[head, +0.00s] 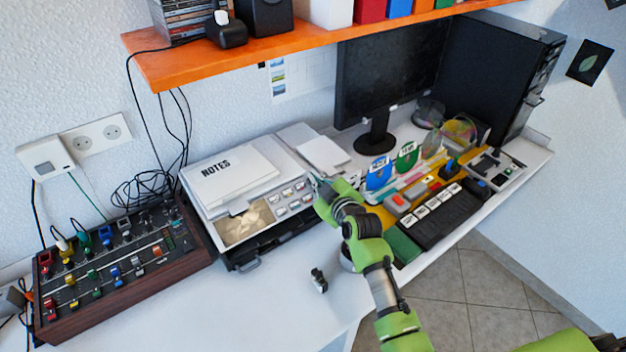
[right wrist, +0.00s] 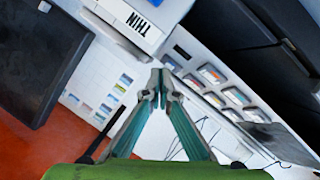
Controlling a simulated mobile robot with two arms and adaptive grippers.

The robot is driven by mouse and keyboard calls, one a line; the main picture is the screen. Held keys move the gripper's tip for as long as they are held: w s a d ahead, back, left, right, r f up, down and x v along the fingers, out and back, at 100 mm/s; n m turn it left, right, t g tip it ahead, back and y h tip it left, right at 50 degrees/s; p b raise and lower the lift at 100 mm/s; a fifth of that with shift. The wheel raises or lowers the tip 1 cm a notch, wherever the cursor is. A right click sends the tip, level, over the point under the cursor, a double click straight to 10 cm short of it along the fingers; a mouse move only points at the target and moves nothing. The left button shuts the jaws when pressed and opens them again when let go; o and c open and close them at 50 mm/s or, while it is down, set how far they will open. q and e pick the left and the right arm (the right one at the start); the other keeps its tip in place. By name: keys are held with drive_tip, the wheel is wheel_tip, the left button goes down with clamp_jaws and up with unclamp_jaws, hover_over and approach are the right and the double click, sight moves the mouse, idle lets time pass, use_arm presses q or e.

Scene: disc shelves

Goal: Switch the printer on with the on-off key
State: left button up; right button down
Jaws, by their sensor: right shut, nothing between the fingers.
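The white printer (head: 203,207) stands on the desk left of the monitor, with a paper marked NOTES (head: 230,172) on its top. Its front panel carries several small keys (head: 287,198), which also show in the right wrist view (right wrist: 212,74). I cannot read which one is the on-off key. My right gripper (head: 315,180) is at the right end of this panel. In the right wrist view its fingertips (right wrist: 160,84) are together and empty, near the key row. I cannot tell whether they touch the panel. My left gripper is not in view.
A mixer with coloured knobs (head: 115,262) stands left of the printer. A monitor (head: 385,75), discs (head: 380,175) and a keyboard-like black unit (head: 440,217) are to the right. An orange shelf (head: 230,57) hangs above. The desk front is mostly clear.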

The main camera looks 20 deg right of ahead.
drive_tip(key=shift+w+f, duration=0.15)
drive_tip(key=shift+f, duration=0.25)
drive_tip(key=shift+r, duration=0.1)
idle(0.3)
drive_tip(key=shift+s+d+r+p, duration=0.1)
drive_tip(key=shift+s+r+p, duration=0.35)
drive_tip(key=shift+r+p, duration=0.4)
drive_tip(key=shift+f, duration=0.1)
drive_tip(key=r+p, duration=0.1)
drive_tip(key=s+r+p, duration=0.1)
drive_tip(key=r+p, duration=0.1)
drive_tip(key=p, duration=0.1)
drive_tip(key=shift+s+d+r, duration=0.1)
drive_tip(key=shift+s+d, duration=0.05)
drive_tip(key=shift+d, duration=0.1)
drive_tip(key=r+p, duration=0.1)
drive_tip(key=s+r+p, duration=0.1)
drive_tip(key=shift+s+d+p, duration=0.2)
drive_tip(key=shift+d+p, duration=0.05)
drive_tip(key=shift+p, duration=0.15)
